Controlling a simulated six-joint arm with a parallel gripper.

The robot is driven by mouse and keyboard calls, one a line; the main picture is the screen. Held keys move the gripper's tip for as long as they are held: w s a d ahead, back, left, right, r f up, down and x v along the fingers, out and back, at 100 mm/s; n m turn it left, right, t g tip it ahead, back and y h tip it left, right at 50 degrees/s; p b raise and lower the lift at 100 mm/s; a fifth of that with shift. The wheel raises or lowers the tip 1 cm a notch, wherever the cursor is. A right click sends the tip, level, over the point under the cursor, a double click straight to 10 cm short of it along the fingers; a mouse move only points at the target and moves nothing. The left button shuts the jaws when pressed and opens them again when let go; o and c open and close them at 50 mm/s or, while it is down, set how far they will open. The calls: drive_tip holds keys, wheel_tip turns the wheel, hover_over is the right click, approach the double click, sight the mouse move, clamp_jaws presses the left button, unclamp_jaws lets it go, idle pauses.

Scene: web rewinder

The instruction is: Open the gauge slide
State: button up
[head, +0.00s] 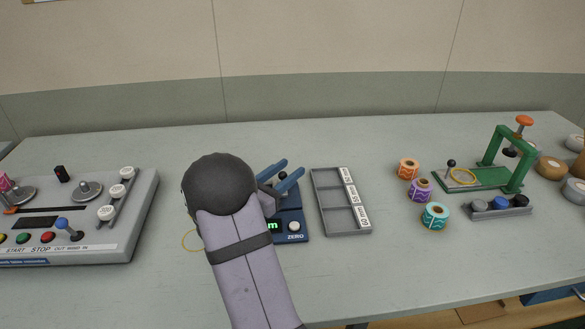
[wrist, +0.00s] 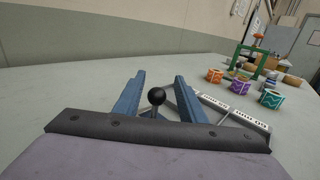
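The gauge (head: 293,239) is a small dark blue device with a green-lit display and a white button marked ZERO. My arm hides its left part and much of its display. A black ball knob (wrist: 156,96) stands between my fingers in the wrist view. In the head view it is a small dark spot by the fingers, at the back of the gauge. My gripper (head: 291,168) is open, its two blue fingers (wrist: 160,75) on either side of the knob, with gaps visible. How far the slide is open is hidden.
A grey tray (head: 324,203) with labelled compartments lies just right of the gauge. Orange, purple and teal spools (head: 435,216) and a green press (head: 489,163) stand farther right. A grey control panel (head: 110,246) is at left. The table behind the gripper is clear.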

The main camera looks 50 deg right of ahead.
sight(281, 176)
drive_tip(key=shift+a, duration=2.25)
